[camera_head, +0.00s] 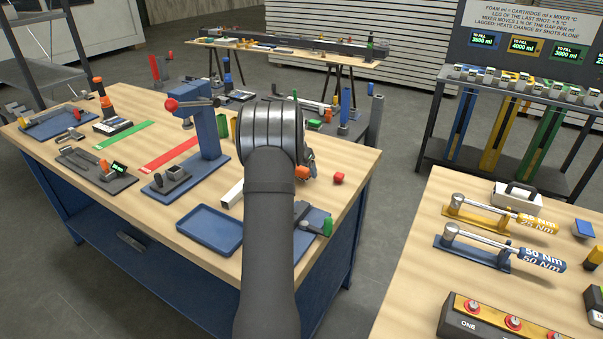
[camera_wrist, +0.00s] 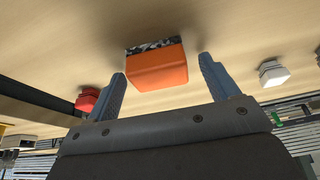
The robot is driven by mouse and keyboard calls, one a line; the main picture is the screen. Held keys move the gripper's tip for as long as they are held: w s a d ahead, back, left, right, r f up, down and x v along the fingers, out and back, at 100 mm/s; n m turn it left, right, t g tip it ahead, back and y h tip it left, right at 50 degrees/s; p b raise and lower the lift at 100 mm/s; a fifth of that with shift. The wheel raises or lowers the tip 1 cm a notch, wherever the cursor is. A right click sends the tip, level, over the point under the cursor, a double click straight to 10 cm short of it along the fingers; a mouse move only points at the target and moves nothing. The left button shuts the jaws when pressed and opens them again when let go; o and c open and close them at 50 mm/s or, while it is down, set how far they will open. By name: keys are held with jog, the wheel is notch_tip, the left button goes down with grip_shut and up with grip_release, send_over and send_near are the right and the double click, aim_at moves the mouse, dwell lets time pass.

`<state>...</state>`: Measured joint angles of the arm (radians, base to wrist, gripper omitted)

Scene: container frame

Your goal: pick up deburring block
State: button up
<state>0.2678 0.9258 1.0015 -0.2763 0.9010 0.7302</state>
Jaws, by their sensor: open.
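The deburring block is most likely the orange block (camera_wrist: 157,70) with a speckled black-and-grey strip along one side; it lies on the wooden tabletop in the wrist view. My gripper (camera_wrist: 162,66) is open, with one blue-grey finger on each side of the block. Gaps show between the fingers and the block, wider on the right. In the head view a small orange patch (camera_head: 303,172) shows beside my dark arm, probably the same block. My arm hides most of the gripper there.
A red block (camera_head: 339,177) sits on the table to the right of my gripper; a red piece (camera_wrist: 87,98) also shows left in the wrist view. A white piece (camera_wrist: 272,72) is at right there. A blue tray (camera_head: 209,228) and blue press stand (camera_head: 207,140) are left of my arm.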

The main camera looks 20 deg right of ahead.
jog(key=shift+w+d+f, duration=0.1)
jog(key=shift+f, duration=0.1)
jog(key=c, duration=1.1)
jog(key=shift+r, duration=0.5)
jog(key=r, duration=0.3)
jog(key=shift+s+d+r, duration=0.2)
jog(key=shift+r, duration=0.15)
jog(key=s+d+r, duration=0.4)
jog(key=s, duration=0.1)
jog(key=s+d+r, duration=0.2)
jog(key=s+d, duration=0.1)
jog(key=shift+s+d+r, duration=0.1)
jog(key=shift+s+r, duration=0.05)
jog(key=shift+s, duration=0.1)
